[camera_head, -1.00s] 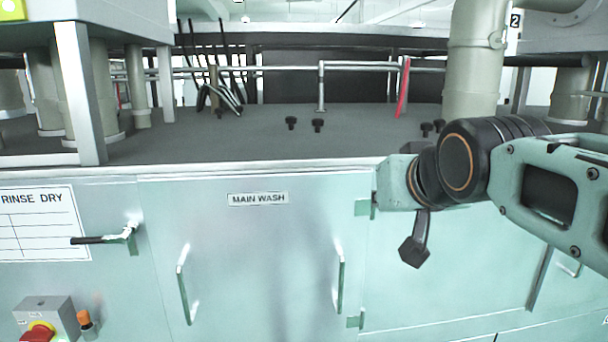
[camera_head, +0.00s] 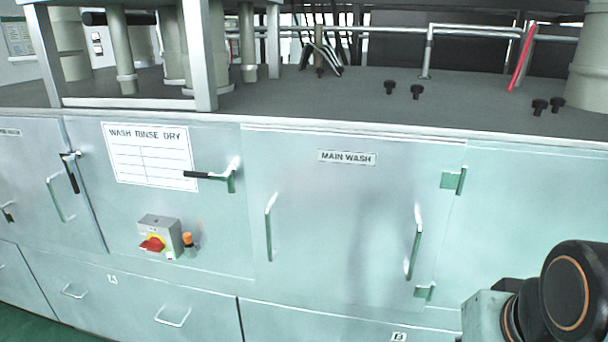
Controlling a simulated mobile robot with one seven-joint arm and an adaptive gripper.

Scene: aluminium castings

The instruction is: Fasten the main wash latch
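The main wash latch (camera_head: 212,176) is a metal bracket with a black-gripped lever at the upper left edge of the main wash door. Its lever lies roughly level and points left, away from the door, over the edge of the paper chart. The main wash door (camera_head: 340,225) is a pale green panel with a "MAIN WASH" label (camera_head: 346,158) and two upright handles. It appears closed, flush with the panels around it. Only a dark joint and a green link of my arm show at the lower right. My gripper is out of the picture, well away from the latch.
A "WASH RINSE DRY" chart (camera_head: 150,157) is left of the latch. Below it is a switch box (camera_head: 160,237) with a red knob. Another latch (camera_head: 70,172) at far left has its lever hanging down. Hinges (camera_head: 453,180) stick out at the door's right. Black knobs dot the top.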

